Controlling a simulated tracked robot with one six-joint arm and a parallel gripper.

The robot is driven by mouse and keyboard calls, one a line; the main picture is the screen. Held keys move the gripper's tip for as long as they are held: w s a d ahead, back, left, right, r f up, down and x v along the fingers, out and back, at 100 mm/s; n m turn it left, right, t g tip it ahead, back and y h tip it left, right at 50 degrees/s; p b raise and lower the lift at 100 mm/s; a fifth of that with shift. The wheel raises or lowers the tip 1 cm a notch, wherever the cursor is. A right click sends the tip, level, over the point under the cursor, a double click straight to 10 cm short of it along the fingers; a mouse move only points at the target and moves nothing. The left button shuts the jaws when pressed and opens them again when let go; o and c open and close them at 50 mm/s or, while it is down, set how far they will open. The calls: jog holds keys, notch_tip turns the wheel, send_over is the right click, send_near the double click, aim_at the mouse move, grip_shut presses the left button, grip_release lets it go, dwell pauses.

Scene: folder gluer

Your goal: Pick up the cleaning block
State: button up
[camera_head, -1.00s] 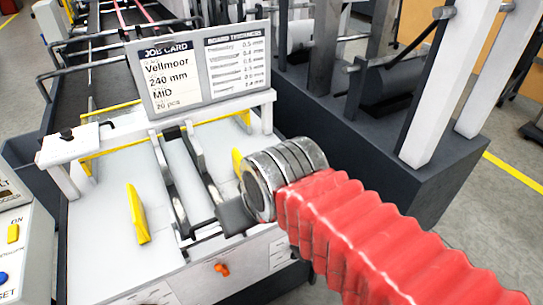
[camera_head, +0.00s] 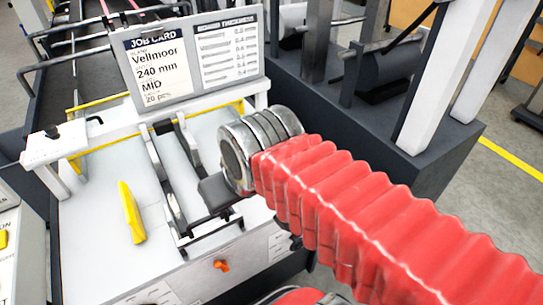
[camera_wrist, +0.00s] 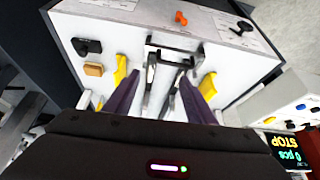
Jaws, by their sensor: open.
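A small tan block (camera_wrist: 93,69), which looks like the cleaning block, lies on the white machine table (camera_wrist: 68,25) in the left part of the wrist view. A black knob or handle (camera_wrist: 86,46) is close beside it. My gripper (camera_wrist: 158,98) is open and empty, its two dark purple fingers spread over the table's middle. The block is outside the fingers, to the left of the left one. In the head view my red-sleeved arm reaches over the table's right side; the block and fingertips are hidden there.
Yellow side guides (camera_head: 132,212) (camera_wrist: 207,85) stand up from the table, with metal rails (camera_head: 165,180) between them. The job card board (camera_head: 195,55) rises behind. An orange knob (camera_head: 221,265) is on the front face. A control panel (camera_wrist: 285,110) stands at the side.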

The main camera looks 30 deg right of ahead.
jog(key=o, duration=0.7)
jog(key=w+d+r+g, duration=0.1)
jog(key=w+d+r, duration=0.1)
jog(key=w, duration=0.5)
jog(key=shift+d+r+h, duration=0.15)
jog(key=shift+d+h, duration=0.15)
jog(key=shift+d, duration=0.55)
jog(key=w+d+f+g, duration=0.2)
jog(key=w+d+f, duration=0.3)
jog(key=w+d, duration=0.4)
jog(key=w+d+f+g, duration=0.2)
jog(key=w+d+f, duration=0.4)
jog(key=w+d, duration=0.4)
jog(key=d, duration=0.4)
jog(key=shift+m, duration=0.3)
jog(key=shift+f, duration=4.25)
jog(key=shift+w+f, duration=0.1)
jog(key=shift+f, duration=2.5)
